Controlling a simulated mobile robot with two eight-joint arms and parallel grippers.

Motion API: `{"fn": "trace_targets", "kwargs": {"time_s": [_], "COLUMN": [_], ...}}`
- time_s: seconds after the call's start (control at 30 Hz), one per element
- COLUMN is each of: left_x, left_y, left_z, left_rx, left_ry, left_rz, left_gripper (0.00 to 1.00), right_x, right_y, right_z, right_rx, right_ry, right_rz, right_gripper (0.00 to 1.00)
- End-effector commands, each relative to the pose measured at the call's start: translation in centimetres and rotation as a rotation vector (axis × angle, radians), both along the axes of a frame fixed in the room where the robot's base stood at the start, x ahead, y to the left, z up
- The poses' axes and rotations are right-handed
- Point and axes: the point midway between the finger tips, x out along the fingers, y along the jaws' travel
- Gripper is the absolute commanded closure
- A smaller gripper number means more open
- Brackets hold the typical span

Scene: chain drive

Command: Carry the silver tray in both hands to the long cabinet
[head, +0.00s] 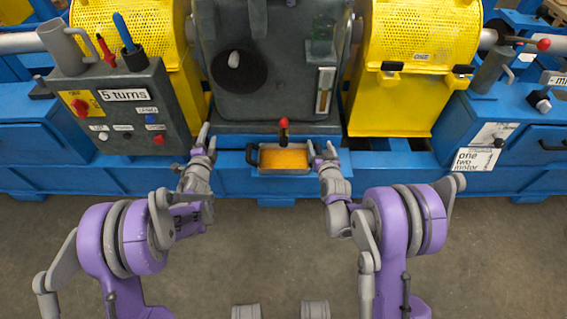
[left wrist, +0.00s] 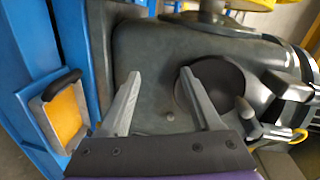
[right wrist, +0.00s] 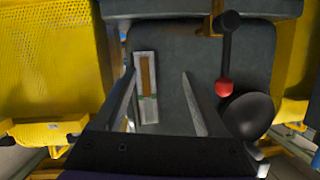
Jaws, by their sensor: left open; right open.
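The silver tray (head: 284,172) sits at the front of the blue machine, low in the middle of the head view. Its inside is orange-yellow, and a black handle shows at its left end. It also shows at the left of the left wrist view (left wrist: 44,127). My left gripper (head: 206,139) is open and empty, left of the tray and apart from it. My right gripper (head: 321,150) is open by the tray's right end; I cannot tell whether it touches, and it hides the handle there. No long cabinet can be made out.
A dark grey housing (head: 268,100) stands behind the tray, with a red-knobbed lever (head: 283,125) just above it. Yellow perforated guards (head: 421,32) flank the housing. A grey control box (head: 125,105) stands at left. The floor (head: 255,240) in front is clear.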

Motion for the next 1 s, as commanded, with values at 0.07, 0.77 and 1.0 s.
{"fn": "trace_targets", "kwargs": {"time_s": [0.07,0.77,1.0], "left_x": [1.4,0.3,1.3], "left_y": [-1.2,-6.0,-6.4], "left_z": [-6.8,-23.0,-23.0], "left_rx": [0.096,0.395,0.393], "left_ry": [-0.039,-0.164,-0.164], "left_rz": [-0.091,-0.413,-0.413], "left_gripper": [0.36,0.36,0.36], "right_x": [1.5,1.7,2.7], "right_y": [-0.3,-2.0,-2.1], "right_z": [-6.2,-18.4,-18.4], "right_rx": [0.007,0.029,0.028], "right_ry": [-0.063,-0.284,-0.283], "right_rz": [-0.021,-0.107,-0.106], "right_gripper": [0.27,0.27,0.27]}}
